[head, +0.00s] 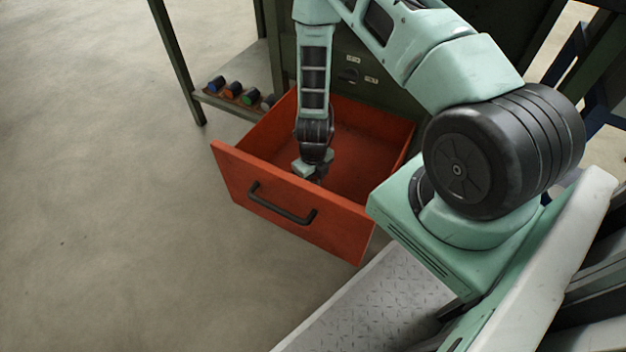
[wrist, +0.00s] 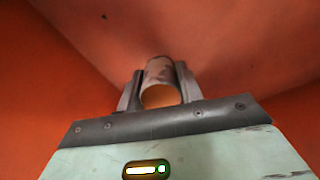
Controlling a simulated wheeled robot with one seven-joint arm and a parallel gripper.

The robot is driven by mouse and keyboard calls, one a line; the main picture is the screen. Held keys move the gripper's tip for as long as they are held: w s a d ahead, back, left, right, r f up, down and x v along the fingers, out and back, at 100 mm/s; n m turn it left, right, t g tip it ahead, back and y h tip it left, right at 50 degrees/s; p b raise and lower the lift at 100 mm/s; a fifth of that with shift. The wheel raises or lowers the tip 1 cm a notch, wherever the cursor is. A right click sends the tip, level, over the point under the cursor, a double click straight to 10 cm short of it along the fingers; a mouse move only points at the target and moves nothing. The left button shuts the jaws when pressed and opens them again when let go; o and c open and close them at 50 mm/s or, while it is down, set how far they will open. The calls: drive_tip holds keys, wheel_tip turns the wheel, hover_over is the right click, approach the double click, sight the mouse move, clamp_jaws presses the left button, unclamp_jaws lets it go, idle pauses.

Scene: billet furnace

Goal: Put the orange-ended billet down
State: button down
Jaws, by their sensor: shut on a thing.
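My gripper (head: 316,177) points down inside the open orange-red drawer (head: 292,230), low behind its front panel. In the wrist view, my gripper (wrist: 160,88) is shut on a short round billet (wrist: 161,70). The billet has a worn grey-brown side and an orange end face turned toward the camera. One finger stands on each side of it. Orange drawer walls and floor surround it; I cannot tell whether the billet touches the floor. In the head view the held billet is hidden or too small to make out.
The drawer has a dark handle (head: 282,204) on its front and slides from a dark green cabinet (head: 350,75). Several dark billets with coloured ends, one of them orange (head: 232,91), lie on a low shelf (head: 232,105) at the left. The drawer's right part looks empty.

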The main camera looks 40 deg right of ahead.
drive_tip(key=shift+f, duration=0.4)
drive_tip(key=shift+f, duration=0.2)
drive_tip(key=c, duration=0.9)
unclamp_jaws()
wheel_tip(320, 180, up, 13)
drive_tip(key=p, duration=0.5)
drive_tip(key=shift+r, duration=0.15)
